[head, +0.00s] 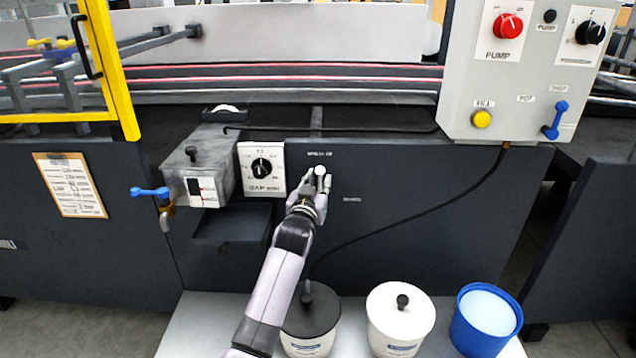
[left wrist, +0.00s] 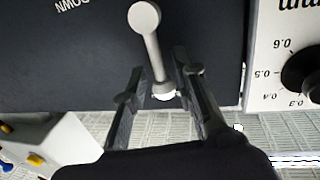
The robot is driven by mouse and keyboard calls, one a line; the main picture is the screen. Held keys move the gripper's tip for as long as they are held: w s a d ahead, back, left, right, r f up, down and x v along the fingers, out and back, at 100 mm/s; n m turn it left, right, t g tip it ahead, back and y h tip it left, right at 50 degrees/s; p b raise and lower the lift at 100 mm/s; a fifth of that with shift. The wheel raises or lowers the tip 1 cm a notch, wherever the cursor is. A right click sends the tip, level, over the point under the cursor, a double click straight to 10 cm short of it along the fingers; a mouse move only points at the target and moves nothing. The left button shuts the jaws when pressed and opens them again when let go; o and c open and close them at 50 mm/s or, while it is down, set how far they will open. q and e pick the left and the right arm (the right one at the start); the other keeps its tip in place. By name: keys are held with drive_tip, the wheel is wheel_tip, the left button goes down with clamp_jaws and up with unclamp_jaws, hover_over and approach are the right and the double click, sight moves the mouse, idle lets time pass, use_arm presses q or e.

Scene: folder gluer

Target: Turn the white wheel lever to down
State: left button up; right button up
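The white wheel lever is on the dark machine panel, and its round end (head: 320,171) shows in the head view just below a small label. In the left wrist view, which looks upside down, the lever (left wrist: 152,45) runs from a round pivot at the top to a white tip lower down. My left gripper (head: 321,183) is at the lever. In the left wrist view its fingers (left wrist: 162,85) are open, one on each side of the lever tip, with gaps visible. A DOWN label (left wrist: 73,5) is beside the pivot. My right gripper is not in view.
A gap dial (head: 262,167) and a grey glue box (head: 200,168) with a blue-handled valve (head: 150,192) are left of the lever. A black cable (head: 420,210) hangs to the right. Black-lidded (head: 311,318), white (head: 400,318) and blue (head: 485,318) tubs stand below.

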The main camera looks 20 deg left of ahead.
use_arm(q)
clamp_jaws()
